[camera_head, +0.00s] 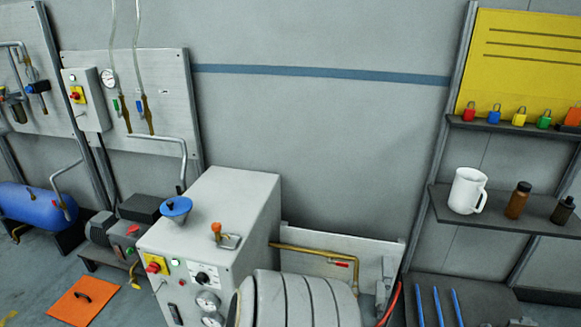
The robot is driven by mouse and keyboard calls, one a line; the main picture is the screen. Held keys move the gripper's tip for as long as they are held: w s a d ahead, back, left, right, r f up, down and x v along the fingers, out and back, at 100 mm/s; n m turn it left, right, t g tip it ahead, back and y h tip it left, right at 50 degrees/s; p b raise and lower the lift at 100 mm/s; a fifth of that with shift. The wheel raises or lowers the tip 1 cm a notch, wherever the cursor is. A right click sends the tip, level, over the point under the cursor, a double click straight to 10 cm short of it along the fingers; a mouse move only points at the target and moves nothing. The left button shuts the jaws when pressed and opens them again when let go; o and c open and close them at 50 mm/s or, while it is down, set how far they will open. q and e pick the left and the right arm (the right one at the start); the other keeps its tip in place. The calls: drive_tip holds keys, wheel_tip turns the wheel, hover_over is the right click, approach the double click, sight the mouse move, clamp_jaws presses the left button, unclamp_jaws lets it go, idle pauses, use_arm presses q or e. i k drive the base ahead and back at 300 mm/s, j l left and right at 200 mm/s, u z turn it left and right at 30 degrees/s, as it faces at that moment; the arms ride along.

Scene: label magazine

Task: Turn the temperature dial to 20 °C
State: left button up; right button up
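A light grey cabinet (222,205) stands at the lower middle, its control panel facing front left. On the panel, a small black knob on a white scale plate (204,277) looks like the temperature dial. Its marks and pointer are too small to read. Below it are two round gauges (208,302), the lower one near the picture's bottom edge. Neither of my grippers is in view, and nothing touches the dial.
A red knob on a yellow plate (155,265) and a green button (176,262) sit left of the dial. A ribbed light drum (305,300) stands close on its right.

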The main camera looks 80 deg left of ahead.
sight(201, 278)
drive_tip(key=u, duration=3.35)
